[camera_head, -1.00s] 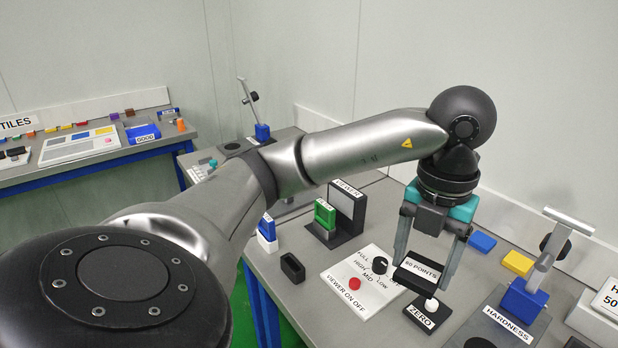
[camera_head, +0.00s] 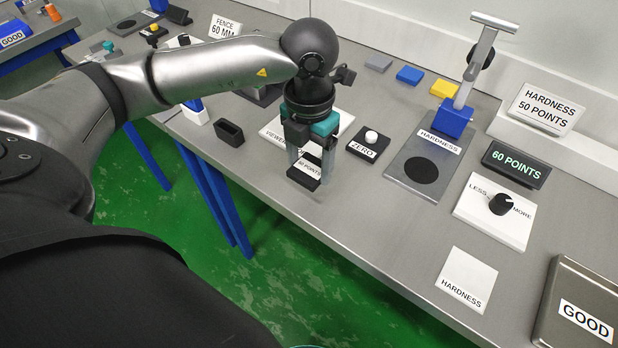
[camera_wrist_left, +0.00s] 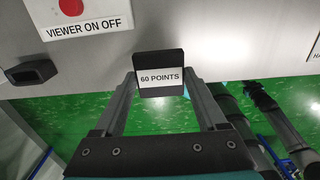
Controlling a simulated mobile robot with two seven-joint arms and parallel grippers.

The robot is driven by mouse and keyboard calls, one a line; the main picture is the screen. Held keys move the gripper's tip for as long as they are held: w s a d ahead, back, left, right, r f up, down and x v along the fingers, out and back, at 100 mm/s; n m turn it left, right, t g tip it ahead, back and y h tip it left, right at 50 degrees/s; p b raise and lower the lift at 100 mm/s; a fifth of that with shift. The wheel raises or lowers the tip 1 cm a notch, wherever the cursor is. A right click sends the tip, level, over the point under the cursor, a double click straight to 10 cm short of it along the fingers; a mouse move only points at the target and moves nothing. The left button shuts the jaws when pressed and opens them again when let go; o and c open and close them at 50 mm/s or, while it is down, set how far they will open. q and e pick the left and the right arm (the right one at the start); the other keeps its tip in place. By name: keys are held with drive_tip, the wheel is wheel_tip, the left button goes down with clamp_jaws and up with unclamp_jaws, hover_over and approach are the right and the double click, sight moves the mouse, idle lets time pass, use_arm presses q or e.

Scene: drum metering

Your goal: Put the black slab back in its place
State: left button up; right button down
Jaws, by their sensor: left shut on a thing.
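The black slab (camera_head: 302,181) carries a white "60 POINTS" label. My left gripper (camera_head: 311,170) is shut on it, with one finger on each side, and points down near the table's front edge, left of the "ZERO" block. In the left wrist view the slab (camera_wrist_left: 158,60) sits between the fingertips (camera_wrist_left: 160,82), its label facing the camera, with the table edge and green floor behind it. Its height above the table is hard to tell. My right gripper is not in view.
The black "ZERO" block (camera_head: 370,144) has a white button. The hardness stand (camera_head: 451,124) has a dark round pad. Grey (camera_head: 379,63), blue (camera_head: 410,75) and yellow (camera_head: 443,88) slabs lie behind it. An open black holder (camera_head: 229,132) stands left. A white "HARDNESS" plate (camera_head: 467,276) lies right.

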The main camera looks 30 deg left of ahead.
sight(309, 180)
use_arm(q)
drive_tip(key=shift+f+b, duration=0.4)
drive_tip(key=shift+f, duration=2.25)
drive_tip(key=shift+f, duration=0.2)
drive_tip(key=o, duration=1.5)
drive_tip(key=shift+r, duration=0.1)
drive_tip(key=shift+c, duration=0.2)
drive_tip(key=shift+r, duration=0.15)
wheel_tip(309, 180, up, 12)
drive_tip(key=shift+p, duration=1)
